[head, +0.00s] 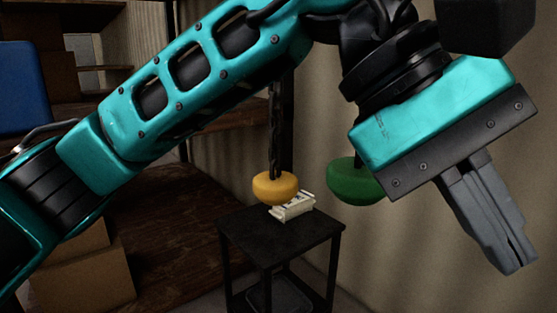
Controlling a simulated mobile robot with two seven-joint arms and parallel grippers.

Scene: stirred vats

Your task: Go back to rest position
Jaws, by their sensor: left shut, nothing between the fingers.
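My left arm reaches in from the left across the upper part of the head view. Its gripper (512,262) hangs at the right, pointing down and right. The grey fingers are together with nothing between them. The gripper is in the air, apart from the table and the things on it. My right gripper is not in this view.
A small black table (240,231) stands at the middle bottom with a white slotted rack (294,208) on it. A yellow bowl-like piece (272,188) on a dark rod and a green one (350,184) hang behind my arm. Cardboard boxes (95,281) and wooden shelves fill the left.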

